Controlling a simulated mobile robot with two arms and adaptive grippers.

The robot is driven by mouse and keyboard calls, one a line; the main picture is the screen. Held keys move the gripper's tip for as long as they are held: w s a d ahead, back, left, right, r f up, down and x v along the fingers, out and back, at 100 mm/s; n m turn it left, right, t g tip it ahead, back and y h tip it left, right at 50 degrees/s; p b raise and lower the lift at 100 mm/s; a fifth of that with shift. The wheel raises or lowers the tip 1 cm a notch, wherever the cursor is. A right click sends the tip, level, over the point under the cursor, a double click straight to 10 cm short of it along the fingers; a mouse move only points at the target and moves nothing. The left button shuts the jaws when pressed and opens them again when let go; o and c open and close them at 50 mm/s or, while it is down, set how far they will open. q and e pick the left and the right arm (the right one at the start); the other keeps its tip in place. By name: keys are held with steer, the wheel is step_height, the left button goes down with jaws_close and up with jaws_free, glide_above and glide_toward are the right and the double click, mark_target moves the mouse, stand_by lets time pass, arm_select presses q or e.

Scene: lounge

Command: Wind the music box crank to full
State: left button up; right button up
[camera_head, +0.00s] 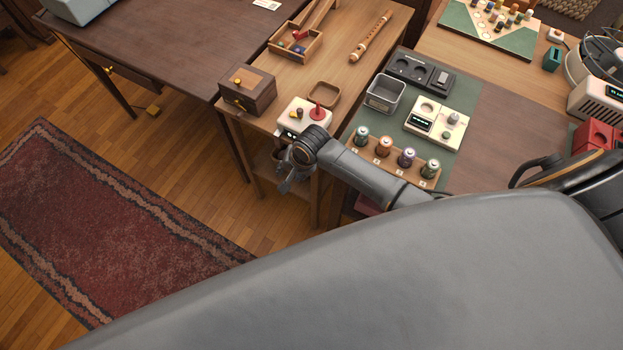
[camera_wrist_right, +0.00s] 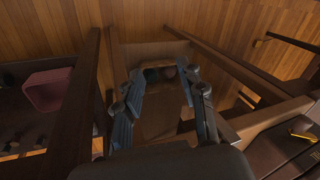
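A brown wooden box (camera_head: 249,90) with a yellow knob on top and a small yellow crank-like part (camera_head: 237,103) low on its front looks like the music box. It stands at the front left corner of the wooden side table. My right gripper (camera_head: 289,178) hangs in front of that table, below its top, apart from the box. In the right wrist view its fingers (camera_wrist_right: 162,92) are spread and empty, over a lower shelf. A brown box edge with a yellow part (camera_wrist_right: 303,134) shows at the lower right there. My left gripper is in neither view.
A cream device (camera_head: 303,115) with a red top piece stands right of the box, close to my right wrist. Behind are a small wooden tray (camera_head: 324,94) and a flute (camera_head: 371,36).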

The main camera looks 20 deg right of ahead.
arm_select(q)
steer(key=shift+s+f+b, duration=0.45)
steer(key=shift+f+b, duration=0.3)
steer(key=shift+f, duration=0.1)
arm_select(e)
steer(key=s+d+f+n, duration=0.1)
steer(key=s+d+f, duration=0.2)
steer(key=f, duration=0.7)
steer(key=shift+s+d+n+h, duration=0.15)
steer(key=shift+s+n+h, duration=0.15)
steer(key=shift+s, duration=0.85)
